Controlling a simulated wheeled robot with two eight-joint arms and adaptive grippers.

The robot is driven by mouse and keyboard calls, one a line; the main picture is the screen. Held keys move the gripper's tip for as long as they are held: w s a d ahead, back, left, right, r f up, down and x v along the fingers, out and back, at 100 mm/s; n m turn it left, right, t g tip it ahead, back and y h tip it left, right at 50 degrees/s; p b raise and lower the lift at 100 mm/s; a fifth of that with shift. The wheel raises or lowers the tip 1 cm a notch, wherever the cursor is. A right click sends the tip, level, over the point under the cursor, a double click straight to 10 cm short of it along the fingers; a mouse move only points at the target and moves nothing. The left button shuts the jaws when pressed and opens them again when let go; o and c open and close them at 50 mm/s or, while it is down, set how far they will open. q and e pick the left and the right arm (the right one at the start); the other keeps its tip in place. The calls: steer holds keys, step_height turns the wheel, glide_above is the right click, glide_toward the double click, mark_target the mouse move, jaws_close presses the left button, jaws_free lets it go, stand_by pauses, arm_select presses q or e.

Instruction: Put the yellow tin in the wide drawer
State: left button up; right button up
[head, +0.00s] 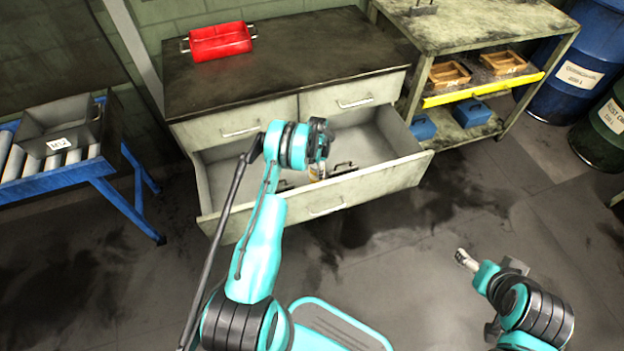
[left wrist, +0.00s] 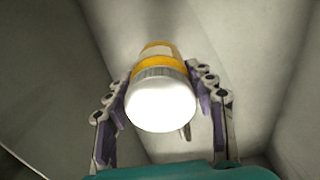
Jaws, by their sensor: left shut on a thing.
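The yellow tin (left wrist: 158,85) shows in the left wrist view as a cylinder with yellow bands and a bright pale end, between the two fingers of my left gripper (left wrist: 165,110). The left gripper is shut on it. In the head view a small part of the tin (head: 317,170) shows below my left gripper (head: 318,175), over the open wide drawer (head: 395,182). The drawer is pulled out under the dark-topped bench. I cannot tell whether the tin touches the drawer floor. My right gripper (head: 466,260) is over the floor at the right, its jaws too small to judge.
A red tray (head: 220,41) stands on the bench top (head: 300,55). Two small drawers (head: 352,97) above the wide one are shut. A roller stand with a grey bin (head: 60,128) is at left. A shelf with wooden trays (head: 450,74) and blue bins (head: 472,113) stands right.

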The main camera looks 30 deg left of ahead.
mark_target(312, 176)
arm_select(q)
steer(key=shift+s+a+f, duration=0.5)
steer(key=shift+a+f, duration=0.05)
steer(key=shift+a, duration=0.15)
step_height(312, 176, down, 4)
steer(key=shift+f+b, duration=0.1)
steer(key=shift+b, duration=1.1)
steer(key=o, duration=1.3)
